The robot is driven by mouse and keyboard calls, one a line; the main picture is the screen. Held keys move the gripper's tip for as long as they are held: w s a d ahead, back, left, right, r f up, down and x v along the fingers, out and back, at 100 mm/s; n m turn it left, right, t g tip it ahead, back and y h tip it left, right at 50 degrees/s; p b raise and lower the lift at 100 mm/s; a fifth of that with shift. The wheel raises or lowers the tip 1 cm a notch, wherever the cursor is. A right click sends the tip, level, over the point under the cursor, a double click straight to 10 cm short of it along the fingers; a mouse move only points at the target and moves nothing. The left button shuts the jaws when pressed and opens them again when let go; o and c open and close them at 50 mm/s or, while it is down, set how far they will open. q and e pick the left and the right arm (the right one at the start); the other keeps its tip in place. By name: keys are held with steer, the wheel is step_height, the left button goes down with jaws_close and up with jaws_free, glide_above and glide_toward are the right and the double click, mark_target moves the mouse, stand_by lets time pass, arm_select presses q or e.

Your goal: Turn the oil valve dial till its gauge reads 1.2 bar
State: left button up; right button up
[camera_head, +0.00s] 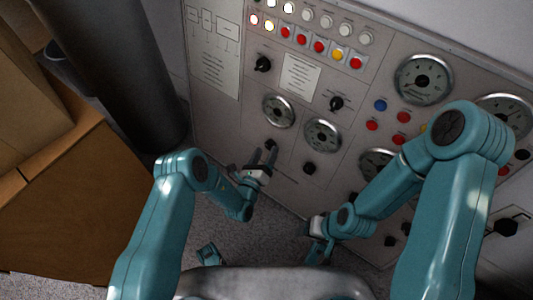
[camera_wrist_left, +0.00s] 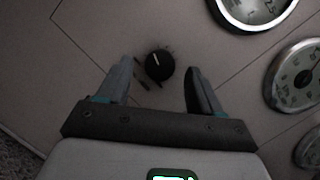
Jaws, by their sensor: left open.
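A black dial (camera_head: 270,145) sits on the grey panel below a round gauge (camera_head: 279,111). It also shows in the left wrist view as a round black knob (camera_wrist_left: 159,66) with a white mark. My left gripper (camera_head: 262,157) is open in front of this dial. In the left wrist view its two fingers stand on either side of the knob, with visible gaps. The gauge shows partly at the top of that view (camera_wrist_left: 252,10); its reading is too small to tell. My right gripper (camera_head: 317,228) is low, near the panel's bottom, and its fingers are unclear.
A second gauge (camera_head: 322,135) with another black knob (camera_head: 309,168) is to the right. Rows of lamps and buttons (camera_head: 319,46) run along the panel top. Brown boxes (camera_head: 70,200) and a dark column (camera_head: 120,70) stand at left. Grey floor lies between boxes and panel.

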arm_select(q)
steer(key=shift+x, duration=0.75)
steer(key=c, duration=1)
steer(key=shift+c, duration=0.2)
steer(key=m+h, duration=0.1)
steer(key=m, duration=0.3)
steer(key=shift+a+f+b, duration=0.1)
steer(key=shift+a+b, duration=0.05)
steer(key=shift+b, duration=0.2)
steer(key=m+h, duration=0.1)
steer(key=m, duration=0.2)
steer(key=m+h, duration=0.1)
steer(key=m, duration=0.2)
steer(key=shift+m+h, duration=0.3)
steer(key=shift+g, duration=0.3)
